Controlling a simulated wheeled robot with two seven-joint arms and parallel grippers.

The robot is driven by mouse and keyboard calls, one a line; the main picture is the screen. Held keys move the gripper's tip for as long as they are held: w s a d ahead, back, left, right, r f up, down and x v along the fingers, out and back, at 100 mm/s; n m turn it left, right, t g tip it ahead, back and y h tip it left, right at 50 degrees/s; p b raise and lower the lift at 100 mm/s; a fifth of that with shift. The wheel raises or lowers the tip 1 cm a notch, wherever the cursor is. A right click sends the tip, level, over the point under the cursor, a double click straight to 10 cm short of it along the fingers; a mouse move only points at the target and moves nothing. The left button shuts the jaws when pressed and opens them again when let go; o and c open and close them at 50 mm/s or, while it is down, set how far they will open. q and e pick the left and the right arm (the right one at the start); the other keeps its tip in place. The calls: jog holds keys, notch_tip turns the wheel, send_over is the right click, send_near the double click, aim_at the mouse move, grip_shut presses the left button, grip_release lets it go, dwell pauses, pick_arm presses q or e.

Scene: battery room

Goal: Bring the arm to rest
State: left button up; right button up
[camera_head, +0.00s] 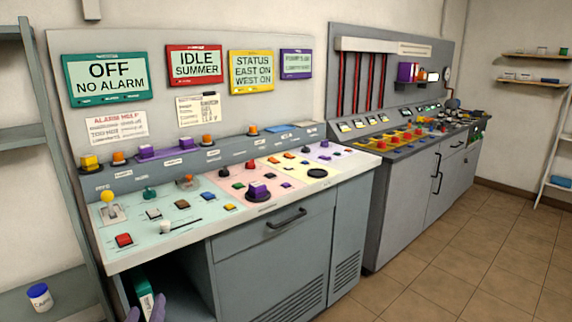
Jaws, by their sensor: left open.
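My left gripper (146,310) shows only by its purple-grey fingertips at the bottom edge of the head view. The two tips are apart, with no object seen held between them. They appear in front of the open bay under the near control desk (150,258), below its front edge. The rest of the left arm is out of the picture. My right gripper is not in view.
A teal item (143,285) stands in the open bay behind the fingertips. A white jar with a blue lid (39,297) sits on a low shelf at left. A second console (400,190) stands further right. The tiled floor (450,265) at right is clear.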

pick_arm(q)
jog(key=s+d+f+n+g+h, duration=0.2)
jog(key=s+d+f+n, duration=0.2)
jog(key=s+f+n, duration=0.3)
jog(key=s+d+f+n+g+h, duration=0.25)
jog(key=s+f+n, duration=0.3)
jog(key=f, duration=0.35)
jog(key=s+d+f+n+g+h, duration=0.1)
jog(key=s+d+f+n, duration=0.2)
jog(key=s+n, duration=0.4)
jog(key=s+d+f+n+g+h, duration=0.1)
jog(key=s+d+f+n, duration=0.2)
jog(key=s+n, duration=0.4)
jog(key=s, duration=0.2)
jog(key=shift+s+d+f, duration=0.25)
jog(key=shift+s+d, duration=0.05)
jog(key=shift+d, duration=0.05)
